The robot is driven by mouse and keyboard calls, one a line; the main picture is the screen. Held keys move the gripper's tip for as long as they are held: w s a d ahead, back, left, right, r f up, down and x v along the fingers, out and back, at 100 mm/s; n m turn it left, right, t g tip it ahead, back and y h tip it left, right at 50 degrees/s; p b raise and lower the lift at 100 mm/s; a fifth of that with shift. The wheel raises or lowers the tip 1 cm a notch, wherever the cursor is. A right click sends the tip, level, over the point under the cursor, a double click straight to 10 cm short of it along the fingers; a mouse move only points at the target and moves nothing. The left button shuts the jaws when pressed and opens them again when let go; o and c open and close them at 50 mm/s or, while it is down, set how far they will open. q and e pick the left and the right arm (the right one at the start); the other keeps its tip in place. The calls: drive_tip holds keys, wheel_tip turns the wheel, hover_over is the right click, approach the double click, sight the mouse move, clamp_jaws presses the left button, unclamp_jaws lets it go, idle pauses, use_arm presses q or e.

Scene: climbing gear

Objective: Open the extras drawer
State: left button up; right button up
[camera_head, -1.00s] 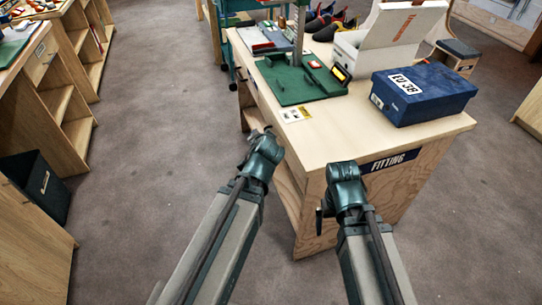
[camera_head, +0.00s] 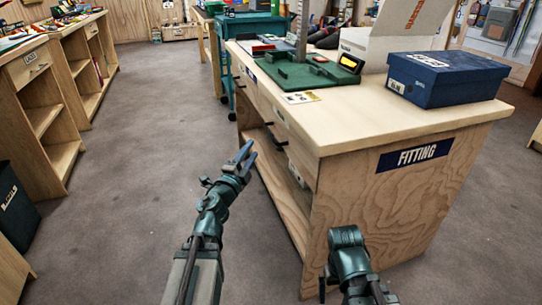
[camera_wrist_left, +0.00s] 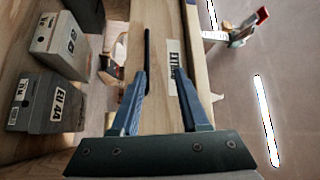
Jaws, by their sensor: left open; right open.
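The extras drawer (camera_wrist_left: 158,118) shows in the left wrist view as a pale wood front with a white label reading "EXTRA", partly cut by a finger. Its black bar handle (camera_wrist_left: 148,55) runs beside the label. In the head view, the drawer front (camera_head: 297,142) is on the fitting bench's left side and looks shut. My left gripper (camera_head: 246,156) is open and empty, left of that front and apart from it. In the left wrist view its fingers (camera_wrist_left: 161,73) point toward the handle and label. My right wrist shows before the bench's end panel; its fingers are hidden.
The fitting bench (camera_head: 400,128) carries a blue shoebox (camera_head: 447,80) and a green device (camera_head: 305,72). Grey boxes (camera_wrist_left: 52,103) sit in the bench's lower shelf. Wooden shelving (camera_head: 60,125) stands far left. The floor (camera_head: 150,140) between is clear.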

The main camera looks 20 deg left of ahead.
sight(271, 134)
use_arm(q)
drive_tip(key=shift+m+h, duration=0.9)
drive_tip(key=f+x, duration=0.1)
drive_tip(key=x, duration=0.7)
drive_tip(key=f+x, duration=0.1)
drive_tip(key=x, duration=0.4)
drive_tip(key=shift+w+d+f, duration=0.15)
drive_tip(key=shift+d+f, duration=0.1)
drive_tip(key=shift+f, duration=0.05)
use_arm(e)
drive_tip(key=shift+f, duration=0.5)
use_arm(q)
drive_tip(key=shift+c, duration=0.3)
clamp_jaws()
